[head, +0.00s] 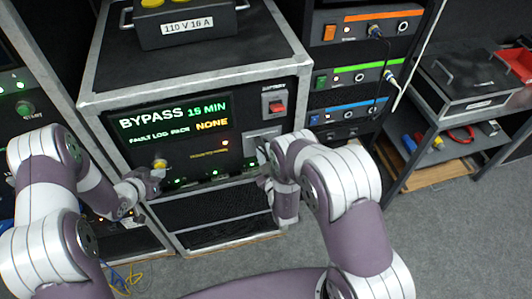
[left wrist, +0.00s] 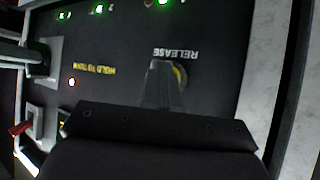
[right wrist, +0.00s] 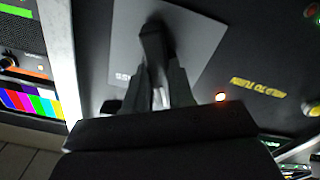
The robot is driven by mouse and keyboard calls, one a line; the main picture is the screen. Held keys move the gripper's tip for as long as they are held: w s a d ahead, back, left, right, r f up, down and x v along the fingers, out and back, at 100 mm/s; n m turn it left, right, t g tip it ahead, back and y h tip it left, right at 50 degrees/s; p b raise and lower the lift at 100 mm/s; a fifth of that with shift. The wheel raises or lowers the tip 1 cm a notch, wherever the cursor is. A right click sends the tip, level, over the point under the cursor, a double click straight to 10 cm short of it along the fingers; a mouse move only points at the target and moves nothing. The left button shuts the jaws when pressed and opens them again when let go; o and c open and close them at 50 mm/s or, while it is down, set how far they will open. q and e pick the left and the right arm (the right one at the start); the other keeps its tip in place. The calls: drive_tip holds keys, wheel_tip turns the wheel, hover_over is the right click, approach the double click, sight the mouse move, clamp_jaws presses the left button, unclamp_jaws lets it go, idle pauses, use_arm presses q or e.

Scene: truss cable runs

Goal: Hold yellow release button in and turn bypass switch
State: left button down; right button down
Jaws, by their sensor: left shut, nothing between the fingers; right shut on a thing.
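The yellow release button (head: 159,163) sits low on the left of the black panel (head: 190,142). My left gripper (head: 154,174) is shut and empty, with its fingertips at the button. In the left wrist view the fingertips (left wrist: 166,68) cover part of the yellow button (left wrist: 181,75), below the RELEASE label. I cannot tell how far in it is. The bypass switch (right wrist: 153,38) is a dark handle on a grey plate (right wrist: 190,35) at the panel's right. My right gripper (right wrist: 160,82) is shut on it. In the head view my right gripper (head: 264,157) hides most of the switch.
The display reads BYPASS 15 MIN and FAULT LOG PAGE NONE. An amber lamp (head: 225,143) glows beside the HOLD TO TURN label. A red rocker switch (head: 276,106) is above the bypass plate. A black 110 V box (head: 185,25) stands on the cabinet. Equipment racks flank it.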

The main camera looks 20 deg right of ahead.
drive_tip(key=shift+n, duration=1.6)
drive_tip(key=c, duration=1)
unclamp_jaws()
drive_tip(key=shift+o, duration=0.2)
drive_tip(key=s, duration=1.2)
use_arm(q)
drive_tip(key=shift+s, duration=0.9)
use_arm(e)
drive_tip(key=shift+r, duration=0.15)
